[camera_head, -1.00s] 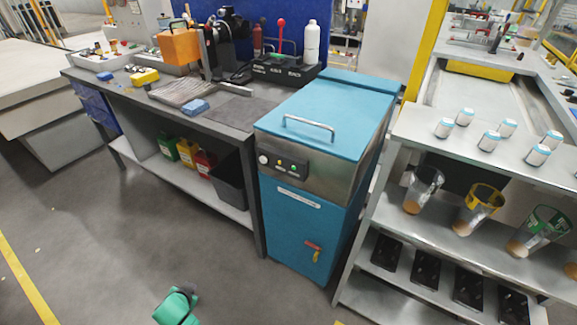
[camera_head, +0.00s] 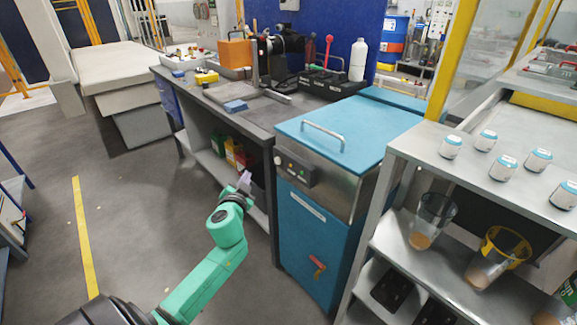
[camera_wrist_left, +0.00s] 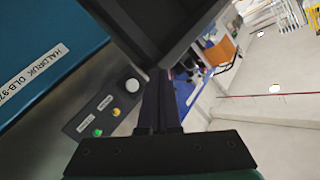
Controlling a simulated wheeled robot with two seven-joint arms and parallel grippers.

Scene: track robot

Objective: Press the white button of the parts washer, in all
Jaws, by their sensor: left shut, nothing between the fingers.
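The parts washer (camera_head: 345,135) is a blue cabinet with a blue lid, a bar handle and a steel front band. A dark control panel (camera_head: 295,170) sits on that band. The white button (camera_head: 278,161) is at the panel's left end; it also shows in the left wrist view (camera_wrist_left: 132,85), beside green and yellow buttons. My left gripper (camera_head: 246,179) is shut and empty, left of the panel and apart from it in the head view. In the left wrist view its dark fingers (camera_wrist_left: 160,78) are together just right of the white button; contact cannot be told. My right gripper is out of view.
A workbench (camera_head: 258,112) with a lower shelf stands left of the washer. A steel rack (camera_head: 405,150) with white cans and cups stands close on the right. A red lever (camera_head: 317,262) is on the washer's lower front. The floor (camera_head: 130,215) at left is clear.

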